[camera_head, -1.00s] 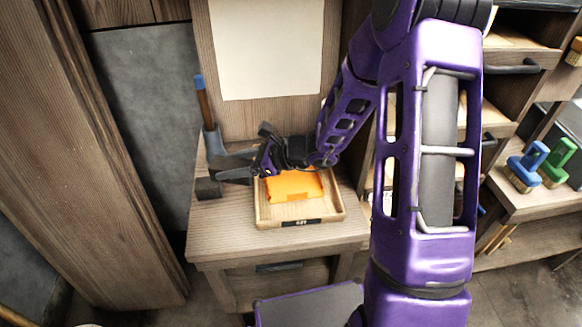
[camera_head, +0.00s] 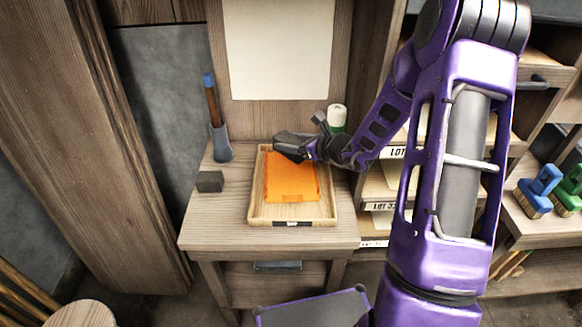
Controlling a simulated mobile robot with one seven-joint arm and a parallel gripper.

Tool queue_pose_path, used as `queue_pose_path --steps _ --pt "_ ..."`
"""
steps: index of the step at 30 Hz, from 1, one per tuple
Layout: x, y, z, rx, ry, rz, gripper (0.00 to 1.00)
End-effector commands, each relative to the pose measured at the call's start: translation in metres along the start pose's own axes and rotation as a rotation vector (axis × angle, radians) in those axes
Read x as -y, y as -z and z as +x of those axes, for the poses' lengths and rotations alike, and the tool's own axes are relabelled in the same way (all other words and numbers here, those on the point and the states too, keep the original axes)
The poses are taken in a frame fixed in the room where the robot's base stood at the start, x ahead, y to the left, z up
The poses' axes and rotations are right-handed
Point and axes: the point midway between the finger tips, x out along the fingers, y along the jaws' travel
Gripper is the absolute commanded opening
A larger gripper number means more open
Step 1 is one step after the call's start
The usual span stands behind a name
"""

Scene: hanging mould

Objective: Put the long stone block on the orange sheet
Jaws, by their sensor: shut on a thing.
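An orange sheet (camera_head: 291,186) lies flat in a shallow wooden tray (camera_head: 333,217) on the wooden bench. My gripper (camera_head: 304,150) is over the back part of the tray, at the far end of the sheet. It is shut on a dark grey piece (camera_head: 288,144), which looks like the long stone block and points left. Whether the block touches the sheet or is above it I cannot tell. A short dark grey block (camera_head: 210,182) stands on the bench left of the tray.
A blue-tipped wooden-handled tool (camera_head: 212,105) stands in a grey holder (camera_head: 221,144) at the bench's back left. A white and green cylinder (camera_head: 337,118) stands behind my gripper. Shelves with lot labels (camera_head: 397,152) are right of the bench. Bare bench top lies in front of the short block.

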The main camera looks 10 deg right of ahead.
Motion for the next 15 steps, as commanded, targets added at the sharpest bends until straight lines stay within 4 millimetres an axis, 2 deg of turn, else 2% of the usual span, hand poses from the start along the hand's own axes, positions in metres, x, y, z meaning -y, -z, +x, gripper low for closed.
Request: queue_pose_path --steps 3,11,15 --pt "-0.001 0.023 0.01 0.0 -0.002 0.004 0.0" --pt "-0.001 0.043 0.019 0.002 -0.002 0.0 0.0" --pt "-0.001 0.06 0.025 0.001 -0.002 0.002 0.0"
